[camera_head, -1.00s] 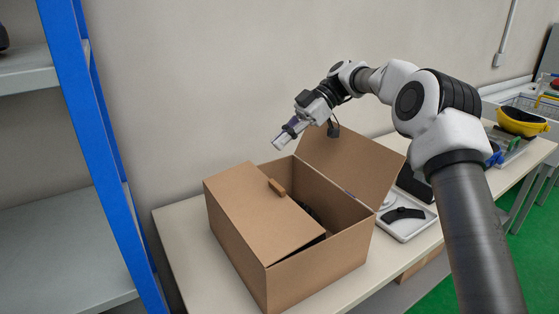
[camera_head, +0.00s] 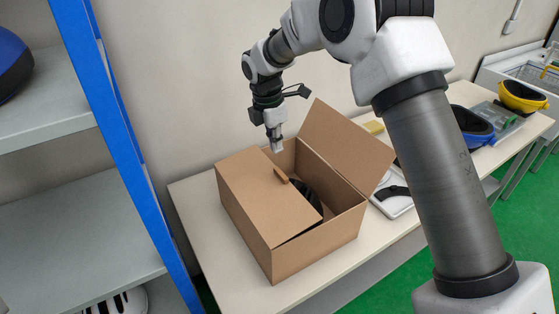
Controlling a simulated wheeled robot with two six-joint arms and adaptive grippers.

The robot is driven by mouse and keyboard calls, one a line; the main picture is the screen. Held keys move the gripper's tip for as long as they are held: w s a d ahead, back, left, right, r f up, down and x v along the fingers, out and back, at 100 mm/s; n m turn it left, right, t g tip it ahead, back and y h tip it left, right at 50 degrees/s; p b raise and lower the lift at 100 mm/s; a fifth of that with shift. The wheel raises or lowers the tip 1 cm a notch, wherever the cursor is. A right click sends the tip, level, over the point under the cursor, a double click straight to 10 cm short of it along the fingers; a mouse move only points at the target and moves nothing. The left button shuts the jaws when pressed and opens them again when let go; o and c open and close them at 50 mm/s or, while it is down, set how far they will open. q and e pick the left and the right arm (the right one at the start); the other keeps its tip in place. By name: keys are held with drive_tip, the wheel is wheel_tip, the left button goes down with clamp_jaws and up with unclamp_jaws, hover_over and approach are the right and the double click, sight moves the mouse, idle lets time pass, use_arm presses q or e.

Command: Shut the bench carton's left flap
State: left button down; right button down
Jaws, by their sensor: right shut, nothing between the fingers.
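The brown cardboard carton (camera_head: 312,243) stands on the bench (camera_head: 200,206). Its left flap (camera_head: 262,205) lies over the left part of the opening, close to level, with its front right edge slightly raised. A small brown tab (camera_head: 281,175) sits on the flap's inner edge. The right flap (camera_head: 346,148) stands up and leans outward. A dark object (camera_head: 305,192) shows inside the carton. My right gripper (camera_head: 277,149) is shut and empty, pointing down just above the far end of the carton, behind the tab. Whether it touches the carton I cannot tell. My left gripper is out of view.
A white tray (camera_head: 398,207) with a dark item lies right of the carton. A blue-framed shelf (camera_head: 118,130) stands at the left. My right arm crosses the right side.

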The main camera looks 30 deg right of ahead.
sight(281, 173)
drive_tip(key=f, duration=0.2)
drive_tip(key=f+p, duration=0.1)
drive_tip(key=f, duration=0.1)
drive_tip(key=d+f+p, duration=0.1)
drive_tip(key=f, duration=0.2)
drive_tip(key=shift+d+f, duration=0.1)
drive_tip(key=shift+f, duration=0.15)
drive_tip(key=shift+s, duration=0.1)
drive_tip(key=shift+d+f+p, duration=0.2)
drive_tip(key=shift+d+f, duration=0.05)
drive_tip(key=shift+f, duration=0.3)
drive_tip(key=shift+d+f+p, duration=0.15)
drive_tip(key=shift+d+f, duration=0.05)
drive_tip(key=shift+f, duration=0.35)
